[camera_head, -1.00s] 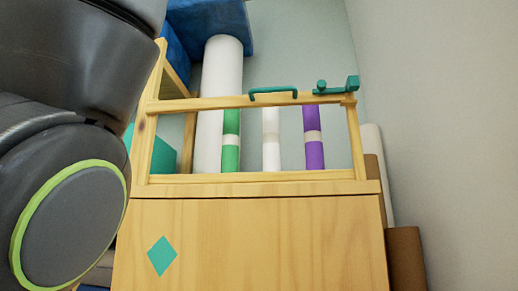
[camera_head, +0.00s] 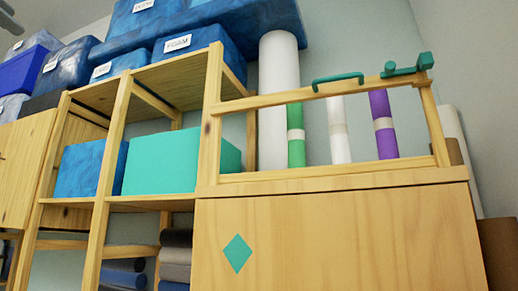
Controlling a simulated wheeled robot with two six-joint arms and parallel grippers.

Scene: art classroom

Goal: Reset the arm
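A small grey piece at the top left corner of the head view looks like the tip of my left gripper (camera_head: 11,20). It is cut off by the picture's edge, so I cannot tell whether it is open or shut. It appears high up, in front of the wall and apart from the shelves in the picture. My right gripper is not in view.
A wooden cabinet (camera_head: 330,240) with a green diamond and a framed top fills the right. Upright rolls, white (camera_head: 278,100), green and purple, stand behind the frame. Shelves at left hold a blue box (camera_head: 90,168) and teal box (camera_head: 180,162); blue bins sit on top.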

